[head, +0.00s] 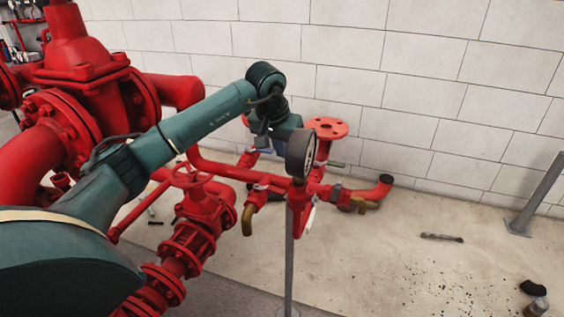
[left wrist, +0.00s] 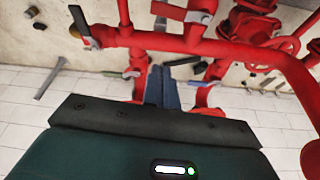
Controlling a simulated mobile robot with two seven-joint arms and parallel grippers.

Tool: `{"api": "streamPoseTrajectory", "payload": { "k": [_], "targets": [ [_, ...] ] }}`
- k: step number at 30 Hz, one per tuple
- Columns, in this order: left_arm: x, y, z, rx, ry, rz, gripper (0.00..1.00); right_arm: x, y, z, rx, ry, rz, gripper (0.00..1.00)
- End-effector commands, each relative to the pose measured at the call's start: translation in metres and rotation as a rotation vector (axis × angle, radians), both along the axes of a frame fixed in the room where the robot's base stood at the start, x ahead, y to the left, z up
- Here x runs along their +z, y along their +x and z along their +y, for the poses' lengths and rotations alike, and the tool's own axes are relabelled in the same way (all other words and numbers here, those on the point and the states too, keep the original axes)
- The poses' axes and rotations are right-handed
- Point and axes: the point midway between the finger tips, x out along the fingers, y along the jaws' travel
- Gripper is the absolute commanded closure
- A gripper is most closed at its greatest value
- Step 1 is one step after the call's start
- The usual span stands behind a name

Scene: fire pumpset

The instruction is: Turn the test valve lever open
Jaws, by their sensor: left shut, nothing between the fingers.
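My left gripper (left wrist: 161,86) is shut and empty in the left wrist view, its fingers pointing at the red pipework. In the head view its fingers are hidden behind the round gauge (head: 301,154). In the left wrist view a blue lever handle (left wrist: 183,61) lies just right of the fingertips and a grey-green lever handle (left wrist: 118,74) lies to their left, both apart from them. I cannot tell which is the test valve lever. My right gripper is out of view.
Red pipes, flanges and a large valve body (head: 80,55) fill the left. A red handwheel (head: 187,177) and a grey post (head: 289,255) stand close by. A white block wall (head: 420,90) is behind. The floor at right is mostly open, with a loose bar (head: 441,237).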

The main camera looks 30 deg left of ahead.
Motion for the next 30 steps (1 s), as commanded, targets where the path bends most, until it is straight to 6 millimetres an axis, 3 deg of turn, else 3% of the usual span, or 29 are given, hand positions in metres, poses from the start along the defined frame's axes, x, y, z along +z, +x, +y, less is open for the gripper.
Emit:
{"api": "streamPoseTrajectory", "payload": {
  "k": [15,24,30],
  "targets": [
    [-0.091,0.03,0.002,0.002,-0.007,0.003,1.0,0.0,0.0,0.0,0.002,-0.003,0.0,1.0],
    [-0.087,-0.004,-0.001,0.0,-0.005,0.0,1.0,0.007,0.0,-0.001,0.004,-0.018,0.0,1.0],
    [-0.087,-0.01,-0.001,0.002,-0.006,-0.001,1.0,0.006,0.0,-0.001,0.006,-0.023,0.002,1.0]
  ]
}}
